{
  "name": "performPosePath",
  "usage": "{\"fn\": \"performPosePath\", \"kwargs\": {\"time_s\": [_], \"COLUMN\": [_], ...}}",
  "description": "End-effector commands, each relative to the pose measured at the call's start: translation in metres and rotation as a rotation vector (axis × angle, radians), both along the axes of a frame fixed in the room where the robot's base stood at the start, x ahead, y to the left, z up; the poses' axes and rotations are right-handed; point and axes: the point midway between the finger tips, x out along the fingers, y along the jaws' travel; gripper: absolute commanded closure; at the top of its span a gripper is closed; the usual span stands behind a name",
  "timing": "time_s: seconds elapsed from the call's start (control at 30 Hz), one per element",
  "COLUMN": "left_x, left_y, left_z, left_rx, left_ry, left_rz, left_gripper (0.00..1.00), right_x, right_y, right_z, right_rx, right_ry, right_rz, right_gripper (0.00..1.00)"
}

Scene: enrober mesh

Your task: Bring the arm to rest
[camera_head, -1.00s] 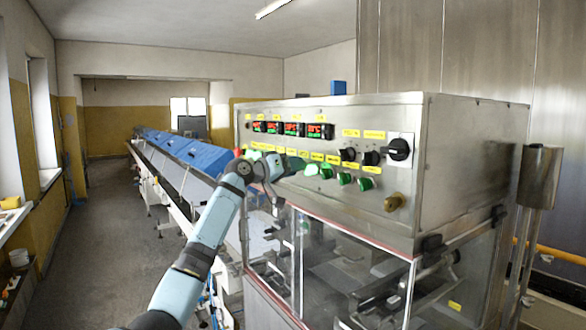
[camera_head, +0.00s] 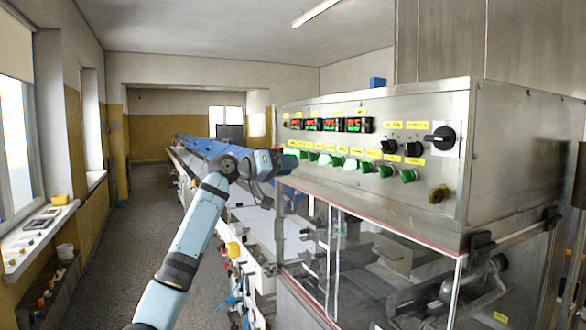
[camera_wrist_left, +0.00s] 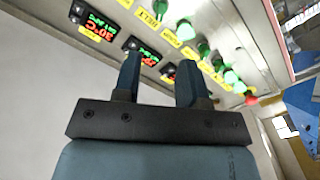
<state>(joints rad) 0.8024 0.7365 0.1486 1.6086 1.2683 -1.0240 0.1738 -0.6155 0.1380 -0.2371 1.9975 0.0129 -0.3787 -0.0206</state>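My left gripper (camera_head: 286,163) is in front of the left end of the steel control panel (camera_head: 320,110) in the head view. The left wrist view shows its two dark fingers (camera_wrist_left: 160,80) apart, with nothing between them. Beyond the fingers are the panel's red-green displays (camera_wrist_left: 97,28) and a row of green buttons (camera_wrist_left: 204,48). The fingers look clear of the buttons, though the exact gap is hard to tell. My left arm rises from the bottom of the head view, bent at a joint beside the machine. My right gripper does not show.
The machine's clear-walled lower housing (camera_head: 385,265) is below the panel. A long conveyor with blue covers (camera_head: 205,147) runs back behind my arm. The grey floor aisle (camera_head: 130,230) on the left is open. A windowsill (camera_head: 38,235) with small items lines the left wall.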

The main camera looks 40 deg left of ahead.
Motion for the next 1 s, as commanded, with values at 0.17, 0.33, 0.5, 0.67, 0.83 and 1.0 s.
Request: {"fn": "performPosePath", "kwargs": {"time_s": [0.17,0.33,0.5,0.67,0.83,1.0], "left_x": [0.000,0.000,0.003,0.020,0.030,0.012], "left_y": [0.000,0.000,-0.003,-0.024,-0.066,-0.113], "left_z": [0.000,0.000,-0.008,-0.072,-0.193,-0.314], "left_rx": [0.000,0.000,0.006,0.047,0.142,0.246], "left_ry": [0.000,0.000,0.008,0.065,0.157,0.233], "left_rz": [0.000,0.000,0.002,0.024,0.059,0.075], "left_gripper": [0.62,0.62,0.62,0.62,0.62,0.62], "right_x": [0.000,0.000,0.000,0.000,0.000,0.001], "right_y": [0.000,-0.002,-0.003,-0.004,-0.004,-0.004], "right_z": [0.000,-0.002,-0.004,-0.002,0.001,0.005], "right_rx": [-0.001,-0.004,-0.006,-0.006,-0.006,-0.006], "right_ry": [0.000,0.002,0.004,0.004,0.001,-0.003], "right_rz": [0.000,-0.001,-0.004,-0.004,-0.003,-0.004], "right_gripper": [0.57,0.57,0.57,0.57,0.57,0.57]}}
